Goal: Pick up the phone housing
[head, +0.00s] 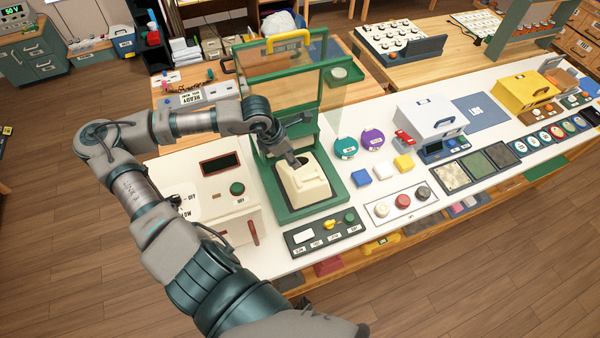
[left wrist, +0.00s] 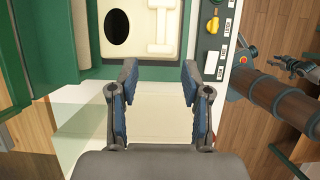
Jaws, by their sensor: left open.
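The cream phone housing (head: 305,181) lies in a green stand (head: 287,215) at the middle left of the white bench. My left gripper (head: 298,160) is over the housing's far part, partly hiding it. In the left wrist view the housing (left wrist: 115,48) shows at the top, with a dark oval hole and a pale raised shape. The open blue-padded fingers of my left gripper (left wrist: 159,75) are below it in the picture, with nothing between them. I cannot tell whether they touch it. A small dark claw, apparently my right gripper (left wrist: 292,66), shows at the right edge.
The stand's green uprights and clear panel (head: 295,65) rise behind the housing. A white box with a dark display (head: 221,165) is at left. A switch panel (head: 325,232) lies in front. Purple and teal discs, coloured blocks and a white case (head: 430,115) are at right.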

